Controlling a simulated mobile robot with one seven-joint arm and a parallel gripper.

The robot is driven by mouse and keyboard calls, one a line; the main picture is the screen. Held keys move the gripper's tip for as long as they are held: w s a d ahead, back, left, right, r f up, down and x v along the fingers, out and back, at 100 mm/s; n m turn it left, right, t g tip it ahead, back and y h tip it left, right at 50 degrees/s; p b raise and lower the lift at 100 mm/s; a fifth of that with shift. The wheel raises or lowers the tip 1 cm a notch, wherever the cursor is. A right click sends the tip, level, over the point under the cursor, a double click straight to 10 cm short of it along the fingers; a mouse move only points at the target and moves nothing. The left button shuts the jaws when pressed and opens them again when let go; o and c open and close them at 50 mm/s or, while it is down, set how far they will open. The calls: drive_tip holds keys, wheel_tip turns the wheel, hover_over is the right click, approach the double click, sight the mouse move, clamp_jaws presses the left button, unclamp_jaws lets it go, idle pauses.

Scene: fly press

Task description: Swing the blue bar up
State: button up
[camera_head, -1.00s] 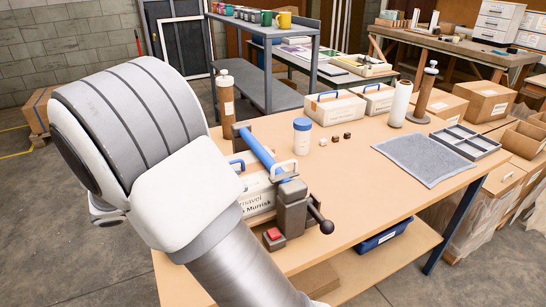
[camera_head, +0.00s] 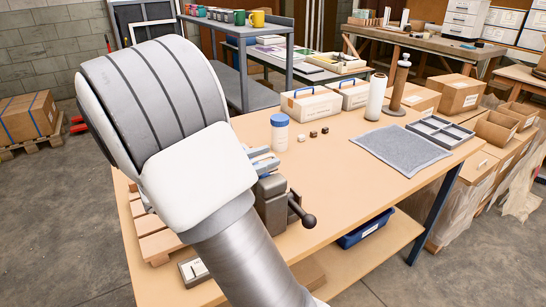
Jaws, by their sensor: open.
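The press (camera_head: 271,203) stands on the near part of the wooden table, with its dark body and a black ball-ended lever (camera_head: 302,212) showing right of my arm. Pale grey-blue parts (camera_head: 262,161) show at the top of the press, beside my arm's white casing; I cannot tell exactly what they are. The blue bar is hidden, or nearly so, behind my arm. My gripper is hidden behind the arm as well, so its place relative to the bar does not show.
A white blue-capped bottle (camera_head: 279,133) stands close behind the press, with small cubes (camera_head: 313,133) to its right. Wooden slats (camera_head: 155,237) lie left of my arm. The table's front right is clear.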

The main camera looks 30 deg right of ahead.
drive_tip(key=shift+d, duration=1.35)
clamp_jaws()
drive_tip(key=shift+w, duration=0.1)
idle(0.3)
